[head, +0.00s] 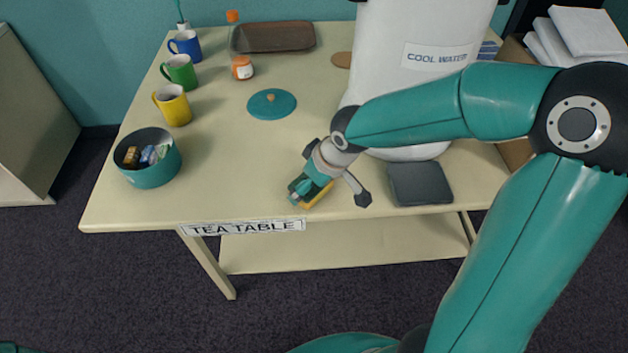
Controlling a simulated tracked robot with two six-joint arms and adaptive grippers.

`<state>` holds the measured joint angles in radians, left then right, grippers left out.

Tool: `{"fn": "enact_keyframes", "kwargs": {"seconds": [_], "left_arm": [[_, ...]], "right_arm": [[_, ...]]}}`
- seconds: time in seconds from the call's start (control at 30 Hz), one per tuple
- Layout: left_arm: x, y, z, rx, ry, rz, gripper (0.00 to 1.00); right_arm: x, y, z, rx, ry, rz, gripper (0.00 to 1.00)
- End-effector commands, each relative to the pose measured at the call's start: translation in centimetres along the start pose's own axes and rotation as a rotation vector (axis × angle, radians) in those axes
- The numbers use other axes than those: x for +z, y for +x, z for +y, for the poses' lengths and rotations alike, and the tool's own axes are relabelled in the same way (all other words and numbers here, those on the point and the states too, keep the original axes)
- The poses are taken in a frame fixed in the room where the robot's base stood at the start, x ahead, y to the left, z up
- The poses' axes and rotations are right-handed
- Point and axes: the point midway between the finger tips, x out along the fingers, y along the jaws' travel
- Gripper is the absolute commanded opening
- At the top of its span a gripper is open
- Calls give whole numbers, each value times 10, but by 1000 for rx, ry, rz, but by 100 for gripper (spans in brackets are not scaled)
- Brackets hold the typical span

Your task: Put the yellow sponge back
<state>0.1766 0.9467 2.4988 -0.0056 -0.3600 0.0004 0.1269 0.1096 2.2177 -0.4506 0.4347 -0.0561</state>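The yellow sponge (318,197) lies at the front edge of the tea table (240,195), above the right part of the sign. Only a yellow strip of it shows; my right gripper hides the rest. My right gripper (333,196) reaches down over it from the right with its fingers spread wide. One finger is at the sponge, and the other, dark-tipped, stands apart to the right. I cannot tell whether the finger touches the sponge. My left gripper is not in view.
A white water container (415,60) stands behind my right arm, with a dark grey pad (420,184) in front. A teal bowl of packets (150,174), yellow mug (173,106), green mug (181,72) and blue mug (186,44) line the left. A teal lid (271,104) lies mid-table.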

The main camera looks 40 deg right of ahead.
Motion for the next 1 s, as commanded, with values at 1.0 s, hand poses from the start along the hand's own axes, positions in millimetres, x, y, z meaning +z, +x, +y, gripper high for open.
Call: {"fn": "enact_keyframes", "kwargs": {"seconds": [1.0], "left_arm": [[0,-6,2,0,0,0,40]], "right_arm": [[0,-122,0,1,2,1,100]]}}
